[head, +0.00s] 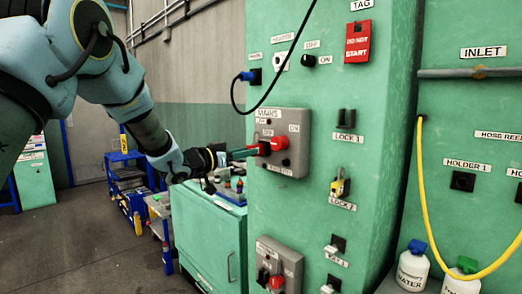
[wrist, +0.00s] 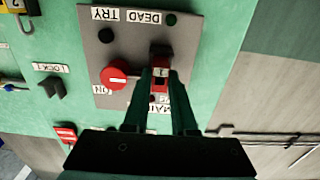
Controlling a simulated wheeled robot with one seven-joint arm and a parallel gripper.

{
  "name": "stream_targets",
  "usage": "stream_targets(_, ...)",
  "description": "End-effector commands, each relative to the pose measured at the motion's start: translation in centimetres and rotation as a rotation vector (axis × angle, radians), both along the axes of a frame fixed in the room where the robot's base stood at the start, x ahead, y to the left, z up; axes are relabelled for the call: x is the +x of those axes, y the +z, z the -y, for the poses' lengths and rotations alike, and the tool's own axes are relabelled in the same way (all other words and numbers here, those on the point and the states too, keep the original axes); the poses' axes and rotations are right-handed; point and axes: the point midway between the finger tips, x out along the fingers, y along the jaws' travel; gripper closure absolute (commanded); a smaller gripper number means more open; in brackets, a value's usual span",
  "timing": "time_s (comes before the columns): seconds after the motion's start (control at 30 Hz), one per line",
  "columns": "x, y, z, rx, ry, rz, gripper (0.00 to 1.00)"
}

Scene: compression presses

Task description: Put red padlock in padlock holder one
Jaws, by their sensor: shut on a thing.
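The red padlock (wrist: 160,72), with a pale label, sits between the fingertips of my gripper (wrist: 161,84) in the wrist view. My gripper is shut on it, at the grey MAINS panel (wrist: 92,40), beside the round red knob (wrist: 117,76). In the head view the red padlock (head: 264,148) shows at the tip of my gripper (head: 250,151), left of the knob (head: 279,143). Whether its shackle is still around something on the panel I cannot tell. Padlock holder one (head: 462,181) is a black square socket under the HOLDER 1 label at the right; no padlock shows in it.
A black cable (head: 283,70) hangs in a loop above the MAINS panel. A yellow hose (head: 424,200) hangs near HOLDER 1. A yellow padlock (head: 340,187) is at LOCK 2. White bottles (head: 412,268) stand below the holders. A green cabinet (head: 209,235) stands below my arm.

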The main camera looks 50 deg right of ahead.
Motion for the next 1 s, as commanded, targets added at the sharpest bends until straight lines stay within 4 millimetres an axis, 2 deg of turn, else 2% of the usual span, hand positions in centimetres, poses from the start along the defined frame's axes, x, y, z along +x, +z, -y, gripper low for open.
stream_targets(0.6,0.1,0.0,-1.5,0.0,0.001,0.0,1.0)
stream_targets(1.0,0.1,0.1,-1.6,-0.001,0.0,0.001,1.0)
